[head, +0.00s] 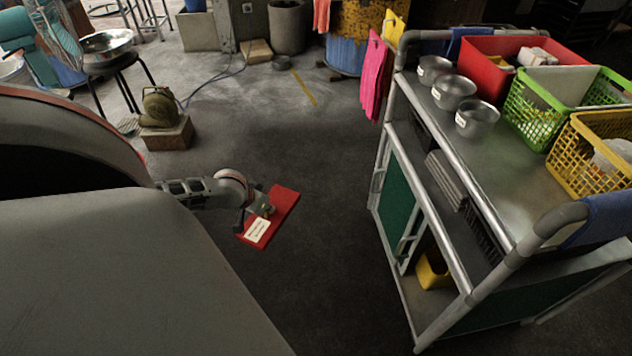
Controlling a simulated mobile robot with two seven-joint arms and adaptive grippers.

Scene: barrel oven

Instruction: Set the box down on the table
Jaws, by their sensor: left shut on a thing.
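A flat red box (283,207) with a white label is in the head view, left of the middle. My left gripper (262,208) is shut on it at its left side and holds it in the air above the dark floor. The box is tilted in the picture. The fingertips are small and partly hidden against the box. No plain table shows; a metal cart (540,172) with a steel top stands at the right, apart from the box. My right gripper is not in view.
The cart top carries several steel bowls (453,92), a red crate (484,67), a green basket (528,118) and a yellow basket (580,166). A stool (118,66) and a block with a green object (167,133) stand at the left. Floor between is clear.

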